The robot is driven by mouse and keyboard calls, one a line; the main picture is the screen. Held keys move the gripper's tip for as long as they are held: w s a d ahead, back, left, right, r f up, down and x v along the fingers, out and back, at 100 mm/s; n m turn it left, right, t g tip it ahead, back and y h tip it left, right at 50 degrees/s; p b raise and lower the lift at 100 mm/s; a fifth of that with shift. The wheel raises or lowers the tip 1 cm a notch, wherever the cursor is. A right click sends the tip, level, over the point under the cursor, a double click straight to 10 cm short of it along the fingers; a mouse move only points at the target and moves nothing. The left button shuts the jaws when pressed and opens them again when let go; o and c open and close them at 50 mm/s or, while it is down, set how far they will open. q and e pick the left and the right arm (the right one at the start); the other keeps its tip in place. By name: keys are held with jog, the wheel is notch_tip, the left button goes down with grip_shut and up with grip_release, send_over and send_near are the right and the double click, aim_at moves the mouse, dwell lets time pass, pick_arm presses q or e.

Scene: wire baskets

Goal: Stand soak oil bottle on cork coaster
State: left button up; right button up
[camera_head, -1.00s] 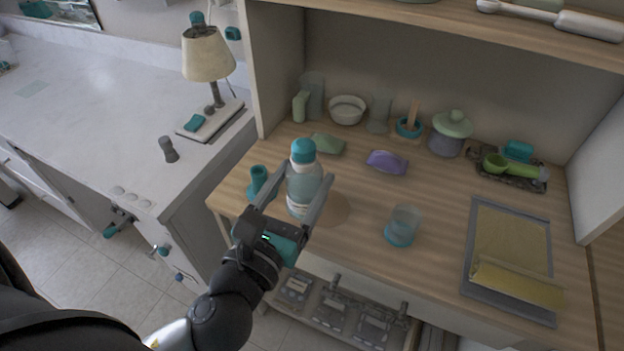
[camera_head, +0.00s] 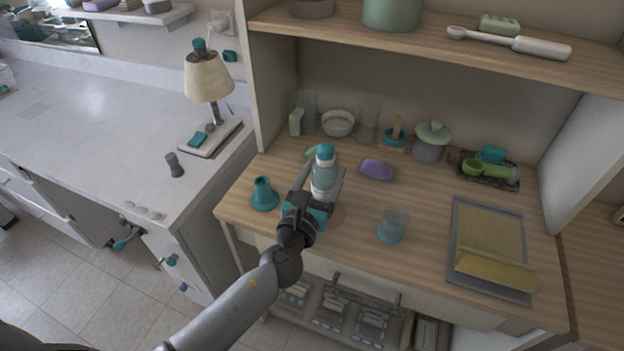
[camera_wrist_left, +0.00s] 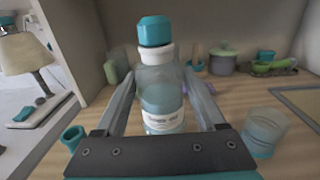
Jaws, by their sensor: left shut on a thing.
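The soak oil bottle (camera_head: 323,180) is clear with a pale label and a teal cap, and it stands upright. It also shows in the left wrist view (camera_wrist_left: 160,85), between the two fingers. My left gripper (camera_head: 318,192) is shut on the bottle from the front. My right gripper is not in view.
A teal funnel-like piece (camera_head: 263,194) stands left of the bottle and a teal-based glass (camera_head: 392,225) stands right. A purple soap (camera_head: 377,169) lies behind. A grey tray (camera_head: 456,228) is at the right. An upper shelf (camera_head: 420,42) overhangs the back.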

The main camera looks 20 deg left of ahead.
aim_at(324, 196)
pick_arm(q)
jog(key=shift+w+d, duration=0.1)
jog(key=shift+w, duration=0.3)
notch_tip(324, 196, down, 6)
jog(key=b, duration=0.5)
dwell(0.3)
jog(key=shift+f+b, duration=0.65)
jog(key=shift+b, duration=0.15)
dwell(1.5)
jog(key=o, duration=1.5)
